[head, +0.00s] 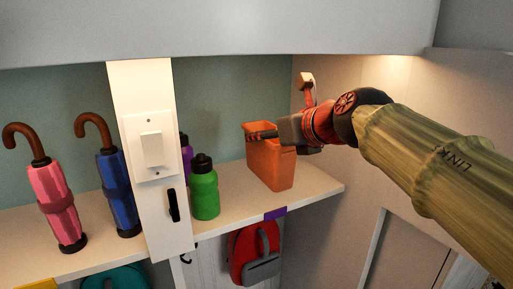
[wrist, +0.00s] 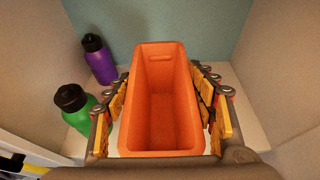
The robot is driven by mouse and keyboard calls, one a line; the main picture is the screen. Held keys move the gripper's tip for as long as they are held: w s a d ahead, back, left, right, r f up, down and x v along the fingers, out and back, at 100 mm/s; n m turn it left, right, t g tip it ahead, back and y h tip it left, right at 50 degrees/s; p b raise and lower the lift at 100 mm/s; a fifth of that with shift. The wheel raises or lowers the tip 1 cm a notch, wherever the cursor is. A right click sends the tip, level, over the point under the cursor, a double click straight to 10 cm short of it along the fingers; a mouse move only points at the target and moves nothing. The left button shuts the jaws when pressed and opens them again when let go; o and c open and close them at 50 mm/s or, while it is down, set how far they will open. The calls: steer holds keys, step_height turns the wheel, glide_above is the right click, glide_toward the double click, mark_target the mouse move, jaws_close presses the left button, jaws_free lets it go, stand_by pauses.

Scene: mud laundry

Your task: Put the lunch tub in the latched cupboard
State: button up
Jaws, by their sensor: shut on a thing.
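An open-topped orange tub (head: 270,162), which I take as the lunch tub, is upright at the right end of the shelf. It appears to rest on the shelf. My gripper (head: 264,137) is shut on it near the rim. In the wrist view the tub (wrist: 163,145) is empty and sits between the fingers of my gripper (wrist: 163,88), one on each side. I cannot tell which part, if any, is the latched cupboard; no latch shows clearly.
A green bottle (head: 204,190) and a purple bottle (wrist: 98,60) stand left of the tub on the shelf (head: 318,180). A white post (head: 150,215) divides the shelf; pink (head: 60,205) and blue (head: 118,192) umbrellas stand beyond it. A red backpack (head: 252,248) hangs below.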

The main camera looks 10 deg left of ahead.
mark_target(254, 128)
steer(key=w+a, duration=0.2)
steer(key=w, duration=0.1)
steer(key=w+a+p, duration=0.1)
steer(key=w, duration=0.1)
steer(key=shift+a+f, duration=0.15)
steer(key=shift+a, duration=0.25)
step_height(254, 128, down, 2)
steer(key=shift+f, duration=0.2)
step_height(254, 128, down, 4)
steer(key=shift+s+r+b, duration=0.1)
steer(key=shift+r+b, duration=0.15)
steer(key=shift+b, duration=0.1)
steer(key=shift+w+f, duration=0.2)
steer(key=shift+f, duration=0.25)
steer(key=shift+f, duration=0.1)
steer(key=o, duration=1.6)
